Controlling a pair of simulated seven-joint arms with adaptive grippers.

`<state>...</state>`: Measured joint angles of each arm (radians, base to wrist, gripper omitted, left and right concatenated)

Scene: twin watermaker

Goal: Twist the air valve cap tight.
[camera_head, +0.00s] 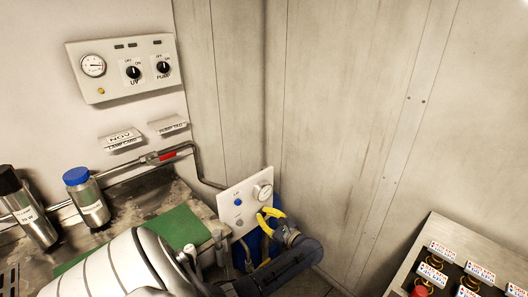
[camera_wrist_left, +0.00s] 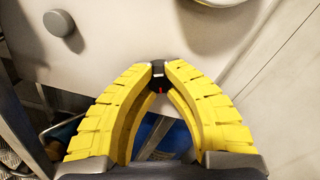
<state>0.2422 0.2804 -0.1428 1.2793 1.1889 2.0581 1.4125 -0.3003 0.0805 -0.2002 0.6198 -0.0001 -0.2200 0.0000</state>
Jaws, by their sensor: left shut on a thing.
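The air valve cap looks to be the small dark cap (camera_wrist_left: 158,72) with a red mark below it, on the pale panel in the left wrist view. My left gripper (camera_wrist_left: 159,68) has yellow ribbed fingers, and their tips are closed around this cap from both sides. The fingers hide the cap there. I cannot tell how tight the cap is. My right gripper is not in view.
A blue-capped bottle (camera_head: 91,205) and a black-capped bottle (camera_head: 32,215) stand on the counter at left, by a green mat (camera_head: 180,228). A control box (camera_head: 120,68) hangs on the wall. A labelled switch panel (camera_head: 450,250) is at lower right. A grey knob (camera_wrist_left: 60,23) is near the left gripper.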

